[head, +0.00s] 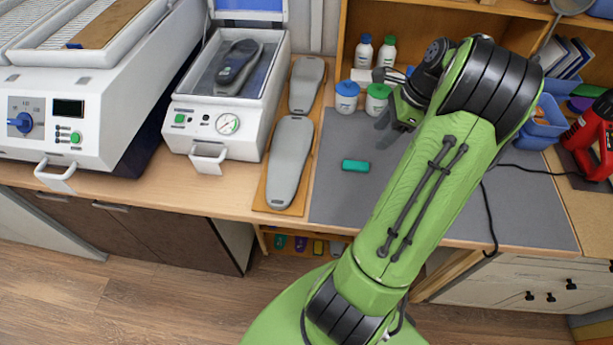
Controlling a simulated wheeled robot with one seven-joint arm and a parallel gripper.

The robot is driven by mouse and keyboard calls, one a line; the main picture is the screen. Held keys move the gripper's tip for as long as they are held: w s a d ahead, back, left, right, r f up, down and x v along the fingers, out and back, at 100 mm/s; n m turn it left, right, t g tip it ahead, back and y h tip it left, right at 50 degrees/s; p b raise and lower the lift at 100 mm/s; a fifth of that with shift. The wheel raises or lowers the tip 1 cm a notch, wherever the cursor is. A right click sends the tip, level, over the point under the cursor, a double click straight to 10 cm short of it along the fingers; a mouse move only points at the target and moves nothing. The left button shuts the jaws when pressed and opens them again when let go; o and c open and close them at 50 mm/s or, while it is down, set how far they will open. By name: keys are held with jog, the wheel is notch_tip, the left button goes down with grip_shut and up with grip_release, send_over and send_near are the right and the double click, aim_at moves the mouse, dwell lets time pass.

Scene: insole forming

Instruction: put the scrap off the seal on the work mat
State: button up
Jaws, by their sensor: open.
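The grey work mat (330,200) lies on the bench at the centre right. The white press (205,115) stands open left of centre, with a dark insole-shaped piece (237,65) in its bed. The seal is not clear at this size, and I cannot make out any scrap on it. My gripper (386,100) is at the back of the mat, near the two lidded jars and partly hidden by my own arm. It is open, and I see nothing held in it.
A small teal block (355,165) lies on the mat. Two grey insole forms (290,160) lie on a board between press and mat. The blue-lidded jar (346,95) and green-lidded jar (377,92) stand at the back. A white oven (95,80) stands far left. The front left mat is clear.

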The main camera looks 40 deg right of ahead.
jog(key=w+a+r+n+h, duration=0.1)
jog(key=w+a+r+n, duration=0.2)
jog(key=a, duration=0.4)
jog(key=w+a+r+n+h, duration=0.1)
jog(key=a+r+n, duration=0.2)
jog(key=a+n, duration=0.35)
jog(key=w+a+r+n+h, duration=0.1)
jog(key=w+a+r+n, duration=0.2)
jog(key=a, duration=0.5)
jog(key=s+a+n+t, duration=0.2)
jog(key=s+a+n, duration=1)
jog(key=n, duration=0.2)
jog(key=shift+r, duration=0.4)
